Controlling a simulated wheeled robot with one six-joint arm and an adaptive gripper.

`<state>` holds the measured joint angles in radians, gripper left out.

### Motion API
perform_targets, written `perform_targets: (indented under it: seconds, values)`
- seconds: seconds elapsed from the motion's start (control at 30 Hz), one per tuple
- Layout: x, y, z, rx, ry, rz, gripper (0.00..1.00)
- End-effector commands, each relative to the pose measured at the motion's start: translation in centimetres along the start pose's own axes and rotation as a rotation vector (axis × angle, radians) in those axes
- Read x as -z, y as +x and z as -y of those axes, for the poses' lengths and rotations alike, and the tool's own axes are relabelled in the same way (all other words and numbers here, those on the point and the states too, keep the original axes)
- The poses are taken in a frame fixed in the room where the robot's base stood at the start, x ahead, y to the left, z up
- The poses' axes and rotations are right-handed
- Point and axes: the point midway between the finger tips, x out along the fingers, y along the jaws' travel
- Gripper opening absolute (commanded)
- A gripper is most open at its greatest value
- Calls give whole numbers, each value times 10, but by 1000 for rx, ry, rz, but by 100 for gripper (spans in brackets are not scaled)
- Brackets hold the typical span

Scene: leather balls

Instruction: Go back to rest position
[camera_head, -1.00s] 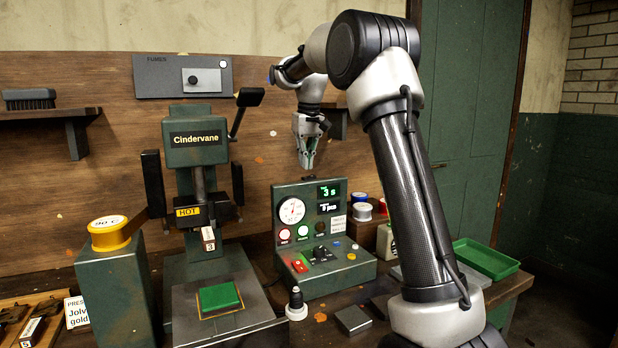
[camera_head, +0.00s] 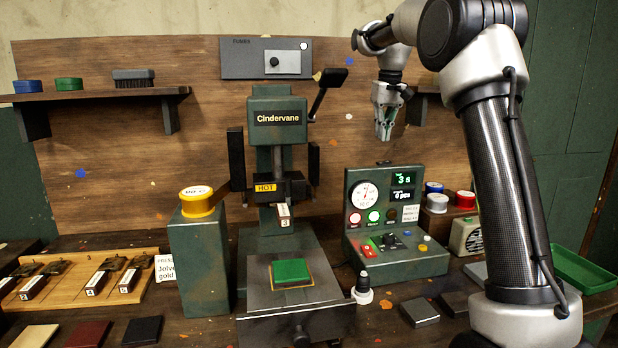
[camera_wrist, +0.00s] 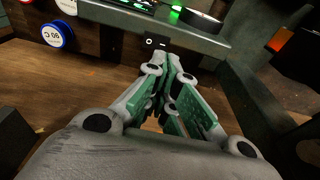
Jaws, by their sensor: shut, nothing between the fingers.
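My gripper (camera_head: 384,136) hangs pointing down in the head view, above and behind the control box (camera_head: 397,222). Its fingers come together at the tips with nothing between them. In the wrist view the green-padded fingers (camera_wrist: 170,90) point away over brown wood. My arm rises on the right of the head view and bends over at the top. The gripper touches none of the objects around it.
The green Cindervane press (camera_head: 277,130) stands left of my gripper, its black lever (camera_head: 328,90) sticking out toward it. A wall shelf (camera_head: 90,97) is at left. Colored tins (camera_head: 465,200) and a green tray (camera_head: 585,270) lie at right. A wooden rack (camera_head: 130,290) sits at left.

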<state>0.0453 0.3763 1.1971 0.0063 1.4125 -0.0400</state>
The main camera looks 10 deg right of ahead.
Motion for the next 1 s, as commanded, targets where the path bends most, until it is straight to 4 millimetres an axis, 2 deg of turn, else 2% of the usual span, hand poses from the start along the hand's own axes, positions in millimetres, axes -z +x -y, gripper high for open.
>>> perform_targets:
  seconds: [0.07,0.13,0.2,0.27,0.37,0.6,0.7,0.8,0.9,1.0]
  values:
    - [5,5,0,-1,5,-24,0]
    - [-2,27,0,0,10,-1,0]
    - [-20,48,0,0,15,26,0]
    - [-44,55,1,0,19,36,0]
    - [-95,58,5,-1,22,38,0]
    - [-253,54,15,-1,21,-7,0]
    - [-314,59,18,-1,17,-39,0]
    - [-366,66,21,0,12,-73,0]
    - [-401,69,22,1,7,-110,0]
    - [-415,63,23,2,2,-160,0]
